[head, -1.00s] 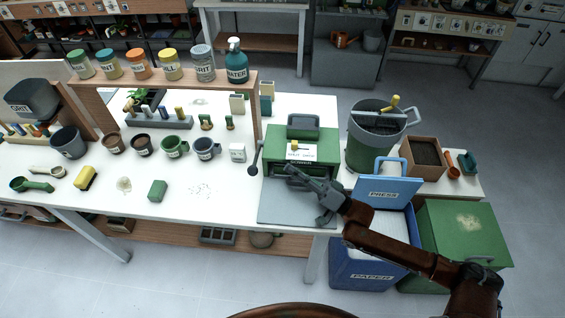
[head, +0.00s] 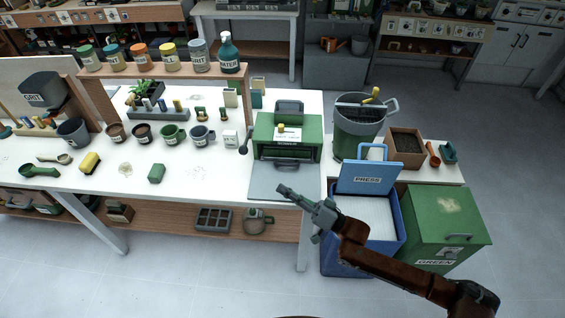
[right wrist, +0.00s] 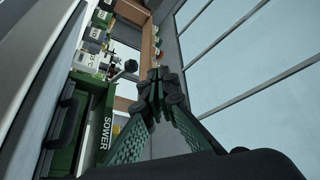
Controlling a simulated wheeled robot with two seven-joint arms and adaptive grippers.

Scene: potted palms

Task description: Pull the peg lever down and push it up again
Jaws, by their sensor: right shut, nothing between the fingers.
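The green sower machine (head: 300,124) stands at the right end of the white table, with a grey plate in front of it. A dark lever with a round knob (head: 243,150), which seems to be the peg lever, is at its left side, slanting with the knob at its lower end. The knob also shows in the right wrist view (right wrist: 130,66), beyond my fingertips. My right gripper (head: 282,189) is shut and empty over the front of the grey plate, apart from the lever and the machine. My left gripper is out of view.
Cups (head: 201,136) and a white box (head: 231,138) stand left of the lever. A wooden shelf (head: 170,73) with jars rises behind them. The blue press bin (head: 368,180) and green bin (head: 445,215) stand right, beneath my right arm.

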